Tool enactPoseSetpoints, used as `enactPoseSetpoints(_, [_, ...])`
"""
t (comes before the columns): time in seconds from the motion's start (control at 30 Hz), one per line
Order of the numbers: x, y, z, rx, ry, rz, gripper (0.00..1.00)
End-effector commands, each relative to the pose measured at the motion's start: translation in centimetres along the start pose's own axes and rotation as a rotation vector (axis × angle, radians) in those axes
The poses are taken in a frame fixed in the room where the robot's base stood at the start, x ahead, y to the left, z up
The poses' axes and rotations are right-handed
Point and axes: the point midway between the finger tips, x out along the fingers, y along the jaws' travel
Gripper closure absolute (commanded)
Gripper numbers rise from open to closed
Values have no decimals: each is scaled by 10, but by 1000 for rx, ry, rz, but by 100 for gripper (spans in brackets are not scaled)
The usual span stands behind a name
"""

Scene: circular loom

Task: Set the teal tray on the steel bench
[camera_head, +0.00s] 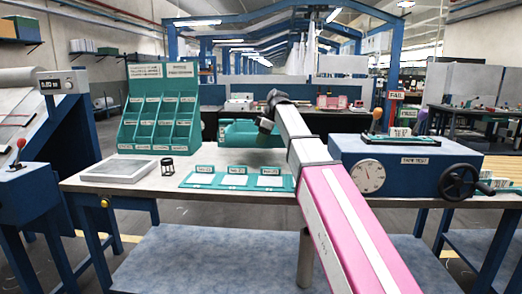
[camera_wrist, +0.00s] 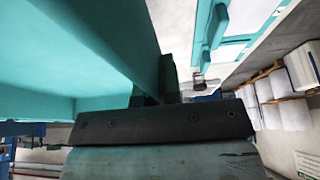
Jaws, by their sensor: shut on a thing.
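The teal tray (camera_head: 240,134) is at the middle of the head view, over the back part of the pale bench (camera_head: 150,188), which I take for the steel bench. A dark shadow lies on the bench below it, and it appears to hang a little above the top. My gripper (camera_head: 266,124) is shut on the tray's right side, partly hidden by my arm. In the wrist view the tray (camera_wrist: 80,60) fills the left side, and my gripper (camera_wrist: 165,82) pinches its wall between dark fingers.
On the bench stand a teal pigeonhole rack (camera_head: 159,110), a grey framed plate (camera_head: 119,170), a small black jar (camera_head: 167,167) and a teal card board (camera_head: 205,181). A blue tester box (camera_head: 405,170) stands at the right. Some bare top shows around the card board.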

Motion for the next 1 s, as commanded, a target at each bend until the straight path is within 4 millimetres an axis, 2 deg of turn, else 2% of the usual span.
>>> enactPoseSetpoints(0.3, [35, -1, 15, 1, 0, 0, 100])
enactPoseSetpoints(0.67, [50, 0, 21, 0, 0, 0, 100])
enactPoseSetpoints(1.0, [74, 0, 31, 0, 0, 0, 100])
